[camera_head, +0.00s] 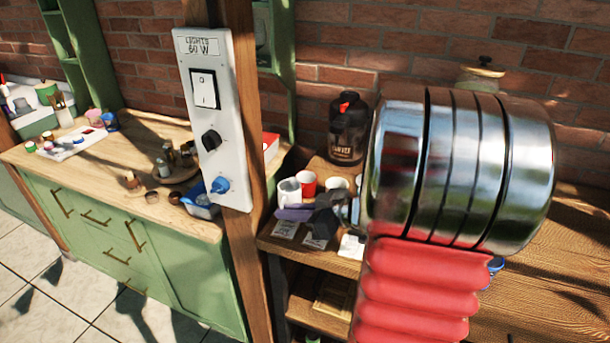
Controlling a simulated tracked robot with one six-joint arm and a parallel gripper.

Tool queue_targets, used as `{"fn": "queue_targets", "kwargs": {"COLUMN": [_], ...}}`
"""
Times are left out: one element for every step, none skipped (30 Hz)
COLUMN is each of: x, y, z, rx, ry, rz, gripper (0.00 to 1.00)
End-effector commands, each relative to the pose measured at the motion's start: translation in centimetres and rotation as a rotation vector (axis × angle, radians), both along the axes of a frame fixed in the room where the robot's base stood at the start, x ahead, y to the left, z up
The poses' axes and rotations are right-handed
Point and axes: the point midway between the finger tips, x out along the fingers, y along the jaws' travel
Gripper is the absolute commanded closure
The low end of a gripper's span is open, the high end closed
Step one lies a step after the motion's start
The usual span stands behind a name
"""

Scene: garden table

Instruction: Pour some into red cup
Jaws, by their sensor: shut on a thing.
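A red cup (307,184) with a pale inside stands on the wooden table, upright, behind my gripper. My gripper (300,212) is small and dark grey with a purplish finger, partly hidden by my own arm. It is shut on a pale, metallic-looking can (289,189), just left of the red cup; the finger crosses the can's lower part. The can looks roughly upright. I cannot see its contents, or whether it touches the table or the cup.
A white cup (336,183) stands right of the red cup. A black jug (348,130) with a red cap stands behind. Labelled cards (286,229) lie along the table's front edge. A wooden post with a switch panel (205,115) rises at left. My arm hides much of the right.

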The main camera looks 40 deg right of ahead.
Motion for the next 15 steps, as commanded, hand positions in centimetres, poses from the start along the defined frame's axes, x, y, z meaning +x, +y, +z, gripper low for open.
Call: {"fn": "queue_targets", "kwargs": {"x": [-0.07, -0.10, -0.14, -0.17, -0.20, -0.23, -0.32, -0.36, -0.32, -0.33, -0.32, -0.28, -0.25, -0.20, -0.13], "y": [-0.13, -0.20, -0.27, -0.32, -0.37, -0.43, -0.53, -0.60, -0.63, -0.69, -0.74, -0.81, -0.89, -0.98, -1.10], "z": [0.05, 0.05, 0.05, 0.04, 0.04, 0.04, 0.06, 0.08, 0.13, 0.17, 0.22, 0.30, 0.38, 0.48, 0.61], "rx": [-0.001, 0.000, 0.000, -0.001, 0.000, -0.001, 0.001, 0.003, 0.006, 0.010, 0.015, 0.024, 0.030, 0.038, 0.050], "ry": [-0.002, -0.001, -0.001, -0.002, -0.001, -0.002, -0.001, 0.000, 0.002, 0.005, 0.008, 0.012, 0.017, 0.022, 0.028], "rz": [-0.004, -0.005, -0.007, -0.008, -0.009, -0.011, -0.013, -0.015, -0.015, -0.014, -0.015, -0.014, -0.014, -0.015, -0.015], "gripper": [1.00, 1.00, 1.00, 1.00, 1.00, 1.00, 1.00, 1.00, 1.00, 1.00, 1.00, 1.00, 1.00, 1.00, 1.00]}}
